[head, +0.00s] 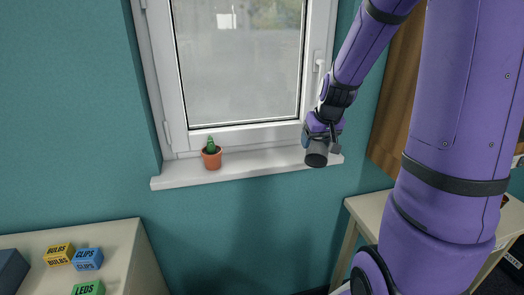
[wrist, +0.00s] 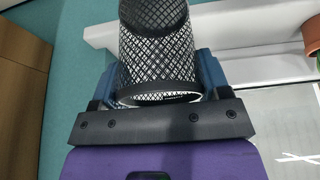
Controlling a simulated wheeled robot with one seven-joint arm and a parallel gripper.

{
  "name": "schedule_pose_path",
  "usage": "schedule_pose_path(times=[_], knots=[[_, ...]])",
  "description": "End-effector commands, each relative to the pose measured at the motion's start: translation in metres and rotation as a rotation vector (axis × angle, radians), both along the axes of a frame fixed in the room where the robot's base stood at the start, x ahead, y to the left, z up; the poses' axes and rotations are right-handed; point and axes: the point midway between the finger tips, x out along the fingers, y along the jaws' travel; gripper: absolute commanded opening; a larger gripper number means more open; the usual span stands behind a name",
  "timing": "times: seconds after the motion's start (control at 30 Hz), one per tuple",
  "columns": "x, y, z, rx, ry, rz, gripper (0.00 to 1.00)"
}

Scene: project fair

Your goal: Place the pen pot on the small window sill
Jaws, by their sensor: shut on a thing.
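The pen pot (wrist: 156,58) is a dark mesh cup, held between the jaws of my gripper (wrist: 158,85) in the wrist view. In the head view the pot (head: 316,158) shows as a dark cylinder under my gripper (head: 324,140), at the right end of the small window sill (head: 250,165). The white sill also shows in the wrist view (wrist: 235,22). I cannot tell whether the pot touches the sill or hangs in front of it. My gripper is shut on the pot.
A small cactus in a terracotta pot (head: 211,158) stands on the sill's left part; the sill between it and my gripper is clear. The window (head: 240,60) with its handle (head: 320,66) is behind. A table (head: 120,240) with labelled boxes is at lower left. Another table (head: 365,208) is at right.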

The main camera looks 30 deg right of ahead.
Motion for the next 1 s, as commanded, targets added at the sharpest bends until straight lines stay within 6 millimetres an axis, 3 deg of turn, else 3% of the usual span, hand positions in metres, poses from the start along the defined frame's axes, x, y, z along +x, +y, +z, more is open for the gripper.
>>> schedule_pose_path(times=[0.53, 0.9, 1.0], knots=[[0.118, 0.028, -0.012, -0.001, -0.001, 0.005, 0.44], [0.147, 0.034, -0.015, -0.001, -0.001, 0.002, 0.44], [0.144, 0.033, -0.031, 0.001, 0.003, 0.000, 0.44]])
